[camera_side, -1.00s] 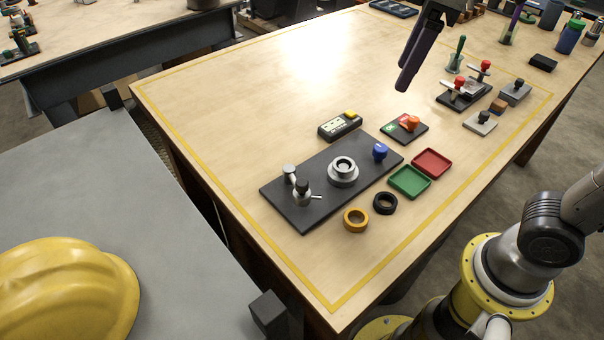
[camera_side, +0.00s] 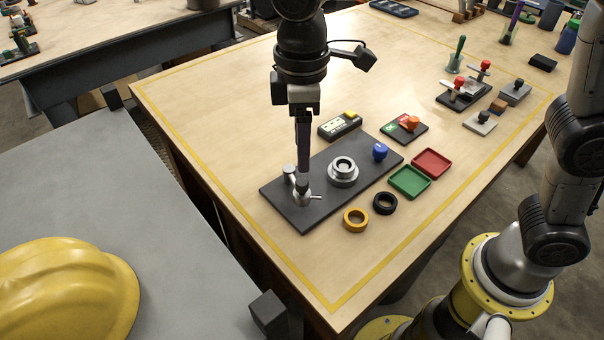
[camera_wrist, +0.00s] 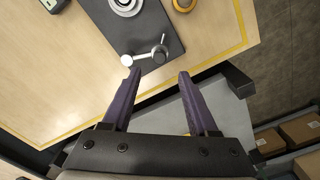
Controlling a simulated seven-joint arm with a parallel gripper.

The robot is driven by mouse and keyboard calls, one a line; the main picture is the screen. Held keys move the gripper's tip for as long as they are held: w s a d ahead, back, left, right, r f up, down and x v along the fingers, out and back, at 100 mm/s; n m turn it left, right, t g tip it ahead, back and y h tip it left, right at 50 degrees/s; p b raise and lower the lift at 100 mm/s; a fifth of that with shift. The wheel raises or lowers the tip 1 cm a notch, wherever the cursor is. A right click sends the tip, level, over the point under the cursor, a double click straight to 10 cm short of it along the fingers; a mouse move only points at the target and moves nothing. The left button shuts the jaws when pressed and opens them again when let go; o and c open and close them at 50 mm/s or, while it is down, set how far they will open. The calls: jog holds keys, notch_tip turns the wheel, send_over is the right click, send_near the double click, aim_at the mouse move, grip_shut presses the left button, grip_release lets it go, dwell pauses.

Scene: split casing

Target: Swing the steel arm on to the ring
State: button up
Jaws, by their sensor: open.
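The steel arm (camera_side: 293,178) stands at the left end of a dark base plate (camera_side: 276,190), with a dark-topped knob (camera_side: 302,186) and a thin lever pointing right. The steel ring (camera_side: 343,171) is on the middle of the plate, apart from the arm. In the wrist view the steel arm (camera_wrist: 143,57) lies just beyond the fingertips, and the ring (camera_wrist: 125,3) is at the top edge. My gripper (camera_side: 303,166) hangs above the steel arm, pointing down. It also shows in the wrist view (camera_wrist: 160,74), open and empty.
A blue knob (camera_side: 379,151) stands at the plate's right end. An orange ring (camera_side: 355,219), a black ring (camera_side: 385,203), a green tray (camera_side: 409,181) and a red tray (camera_side: 432,163) lie nearby. A dark box with a yellow button (camera_side: 340,125) sits behind. The table's left part is clear.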

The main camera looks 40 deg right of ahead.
aim_at(302, 182)
notch_tip(302, 182, down, 8)
jog(key=shift+r, duration=0.15)
dwell(0.3)
grip_shut()
dwell(1.3)
